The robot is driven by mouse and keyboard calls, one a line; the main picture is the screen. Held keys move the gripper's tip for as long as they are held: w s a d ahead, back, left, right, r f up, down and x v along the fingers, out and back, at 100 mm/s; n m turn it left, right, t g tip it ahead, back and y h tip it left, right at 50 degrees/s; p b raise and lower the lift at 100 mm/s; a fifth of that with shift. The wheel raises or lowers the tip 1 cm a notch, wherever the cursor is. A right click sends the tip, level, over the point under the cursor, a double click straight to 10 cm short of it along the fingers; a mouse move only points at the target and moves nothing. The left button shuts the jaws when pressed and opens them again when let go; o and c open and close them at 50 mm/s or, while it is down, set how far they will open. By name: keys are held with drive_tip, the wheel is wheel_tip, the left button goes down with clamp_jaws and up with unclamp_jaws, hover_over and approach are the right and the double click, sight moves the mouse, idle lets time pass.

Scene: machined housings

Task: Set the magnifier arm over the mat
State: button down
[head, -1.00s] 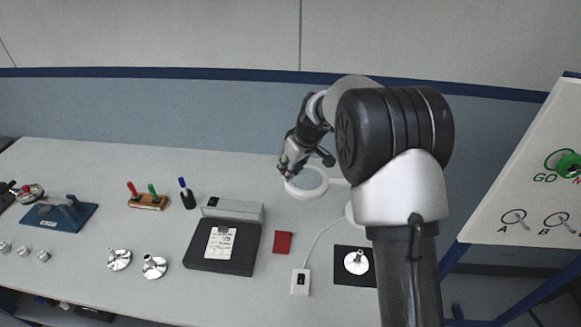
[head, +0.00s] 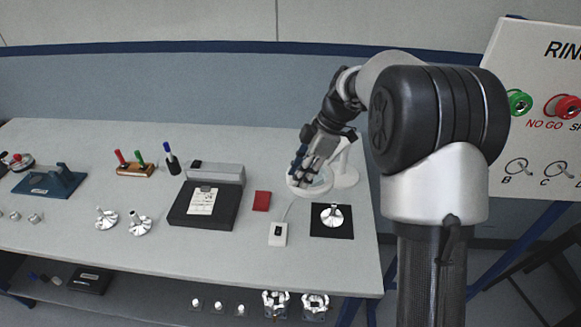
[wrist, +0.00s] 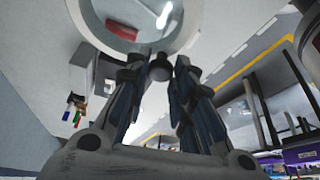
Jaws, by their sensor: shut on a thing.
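The magnifier has a white ring with a clear lens (head: 309,185) and a white stand (head: 343,178) at the table's back right. The black mat (head: 318,232) lies in front of it, with a silver flanged part (head: 332,215) standing on it. The ring is behind and slightly left of the mat, not over it. My gripper (head: 303,166) is at the ring's back left edge. In the wrist view my gripper (wrist: 159,80) is shut on a small dark knob at the magnifier's rim (wrist: 110,50). The fingers partly hide the knob.
A red block (head: 262,200) and a white switch box (head: 278,234) with a cable lie left of the mat. A black-and-grey device (head: 188,222) with a paper label stands farther left. A sign board (head: 520,60) rises at the right, beyond the table.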

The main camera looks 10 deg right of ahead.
drive_tip(key=s+d+n+g, duration=0.1)
drive_tip(key=s+d+n, duration=0.4)
drive_tip(key=d, duration=0.3)
drive_tip(key=shift+s+d+g+h+p, duration=0.15)
drive_tip(key=shift+d+g+h+p, duration=0.15)
drive_tip(key=shift+d+g+p, duration=0.1)
drive_tip(key=c, duration=1.8)
unclamp_jaws()
drive_tip(key=shift+d, duration=0.1)
drive_tip(key=shift+o, duration=1.2)
drive_tip(key=shift+s+d, duration=0.1)
drive_tip(key=shift+d, duration=0.05)
drive_tip(key=shift+o, duration=0.8)
